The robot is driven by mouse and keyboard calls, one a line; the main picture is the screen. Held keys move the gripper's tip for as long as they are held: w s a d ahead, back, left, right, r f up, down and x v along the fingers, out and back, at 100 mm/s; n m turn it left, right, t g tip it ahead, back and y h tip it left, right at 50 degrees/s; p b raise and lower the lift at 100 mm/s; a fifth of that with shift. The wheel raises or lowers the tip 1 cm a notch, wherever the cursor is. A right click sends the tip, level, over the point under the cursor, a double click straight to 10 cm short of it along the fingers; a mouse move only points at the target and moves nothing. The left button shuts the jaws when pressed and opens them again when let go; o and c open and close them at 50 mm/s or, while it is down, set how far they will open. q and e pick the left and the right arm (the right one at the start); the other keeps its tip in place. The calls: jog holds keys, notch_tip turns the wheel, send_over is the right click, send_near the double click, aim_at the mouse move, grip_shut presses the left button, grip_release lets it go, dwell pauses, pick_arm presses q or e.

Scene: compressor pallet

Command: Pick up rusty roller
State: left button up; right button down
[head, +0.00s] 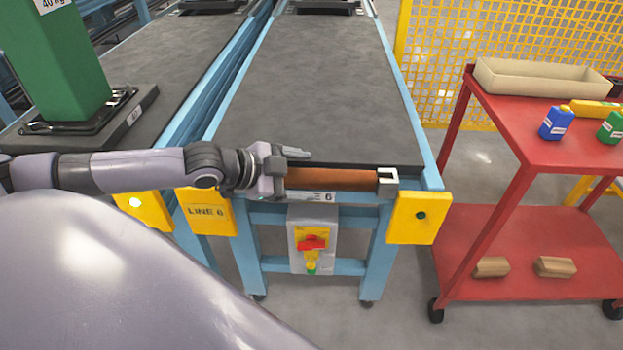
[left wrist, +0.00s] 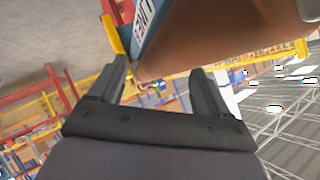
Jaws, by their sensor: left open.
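The rusty roller (head: 332,179) is a brown cylinder lying across the near end of the middle conveyor (head: 313,95). Its right end sits at a pale bracket (head: 388,178); its left end is hidden behind my left gripper (head: 288,166). That gripper is open at the left end of the roller, with one finger reaching over the belt edge. In the left wrist view, the roller (left wrist: 215,35) fills the upper middle, close beyond the two spread fingers (left wrist: 158,72). I cannot tell whether they touch it. My right gripper is not in view.
A switch box (head: 312,240) with a red handle hangs below the roller. Yellow end plates (head: 417,217) flank the conveyor. A green post (head: 55,60) stands on the left conveyor. A red cart (head: 560,150) with bottles and a tray stands right. The middle belt is clear.

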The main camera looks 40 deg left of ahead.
pick_arm(q)
jog(key=shift+x, duration=0.8)
jog(key=c, duration=1.2)
jog(key=shift+d+r, duration=0.1)
grip_shut()
